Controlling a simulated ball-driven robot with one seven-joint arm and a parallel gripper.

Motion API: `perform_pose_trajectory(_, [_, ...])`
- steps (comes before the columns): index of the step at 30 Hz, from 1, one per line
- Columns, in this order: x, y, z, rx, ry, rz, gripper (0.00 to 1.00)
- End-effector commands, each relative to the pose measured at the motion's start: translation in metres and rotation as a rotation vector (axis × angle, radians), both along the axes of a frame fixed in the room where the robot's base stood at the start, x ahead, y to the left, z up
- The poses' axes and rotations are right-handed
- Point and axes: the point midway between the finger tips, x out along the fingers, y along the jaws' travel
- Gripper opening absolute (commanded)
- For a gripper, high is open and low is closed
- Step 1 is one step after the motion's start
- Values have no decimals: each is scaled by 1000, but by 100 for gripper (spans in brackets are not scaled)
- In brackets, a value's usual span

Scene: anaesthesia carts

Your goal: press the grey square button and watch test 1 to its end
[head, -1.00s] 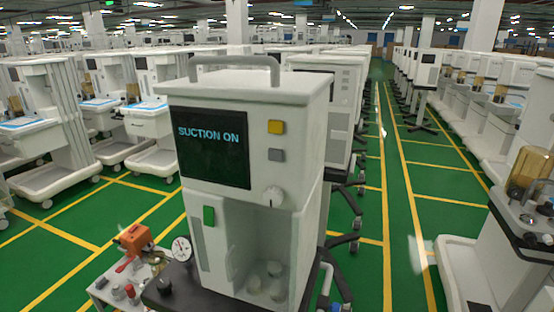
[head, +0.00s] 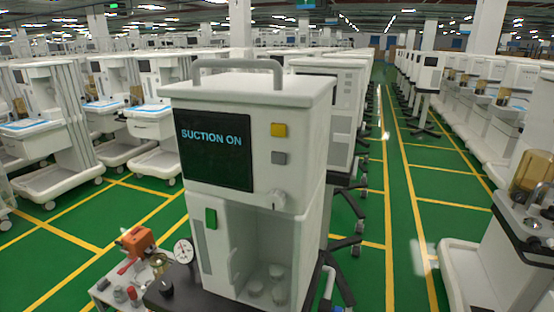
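A white cart unit (head: 305,125) with a grey top handle stands close in front in the head view. Its dark screen (head: 214,143) reads "SUCTION ON". The grey square button (head: 279,158) is on the front panel, right of the screen, below a yellow square button (head: 278,130). A white knob (head: 277,199) sits under them. A green switch (head: 211,218) is at the lower left of the panel. Nothing touches the grey button. My gripper is not in view.
A small side tray (head: 104,291) at lower left holds an orange device (head: 137,241) and small parts; a round gauge (head: 183,251) is beside it. Rows of carts stand left and right. A green aisle (head: 405,180) with yellow lines is clear on the right.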

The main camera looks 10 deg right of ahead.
Motion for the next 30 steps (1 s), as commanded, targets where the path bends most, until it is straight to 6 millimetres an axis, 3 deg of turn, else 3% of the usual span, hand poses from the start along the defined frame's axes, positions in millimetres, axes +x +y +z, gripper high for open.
perform_pose_trajectory(3, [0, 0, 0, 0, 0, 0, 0])
perform_pose_trajectory(30, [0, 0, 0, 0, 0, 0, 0])
